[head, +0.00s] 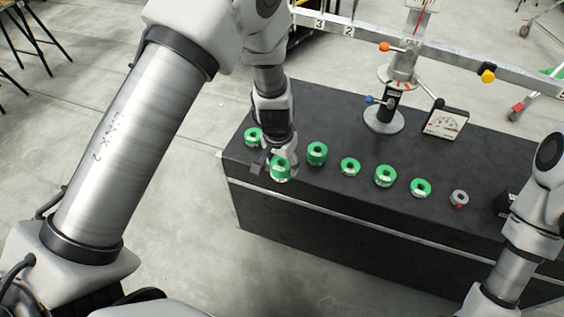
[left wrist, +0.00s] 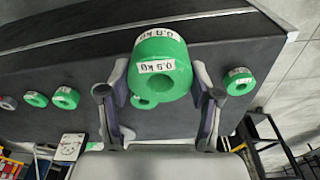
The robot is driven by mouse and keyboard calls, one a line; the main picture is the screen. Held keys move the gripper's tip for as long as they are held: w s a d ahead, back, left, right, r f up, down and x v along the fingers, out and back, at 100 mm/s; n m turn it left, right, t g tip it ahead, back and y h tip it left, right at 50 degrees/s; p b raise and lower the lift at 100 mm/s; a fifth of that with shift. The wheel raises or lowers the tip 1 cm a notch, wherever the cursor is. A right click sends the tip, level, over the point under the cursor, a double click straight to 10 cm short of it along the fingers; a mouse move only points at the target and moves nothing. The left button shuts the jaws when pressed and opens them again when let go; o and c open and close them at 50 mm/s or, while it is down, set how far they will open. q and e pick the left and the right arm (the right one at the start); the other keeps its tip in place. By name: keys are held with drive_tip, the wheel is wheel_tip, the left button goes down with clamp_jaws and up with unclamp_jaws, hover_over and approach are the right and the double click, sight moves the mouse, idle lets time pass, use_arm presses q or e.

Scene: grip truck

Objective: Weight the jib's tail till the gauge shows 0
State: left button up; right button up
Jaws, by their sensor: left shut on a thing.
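My left gripper (head: 281,160) is shut on a green ring-shaped weight (head: 280,170), near the left end of the bench. The jib (head: 440,58) is a long numbered beam on a post (head: 392,95). The gauge (head: 446,122) stands beside the post; its reading is too small to tell. My right gripper is out of view.
The dark bench top (head: 290,125) holds everything. A small grey piece with red (head: 459,198) stands right of the green weights. A black box (head: 506,204) is near my right arm. An orange knob (head: 384,46) and a yellow one (head: 488,73) stick out around the jib.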

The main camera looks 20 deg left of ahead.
use_arm(q)
wheel_tip(320, 180, up, 3)
drive_tip(key=shift+r+p, duration=0.2)
drive_tip(key=shift+p, duration=0.9)
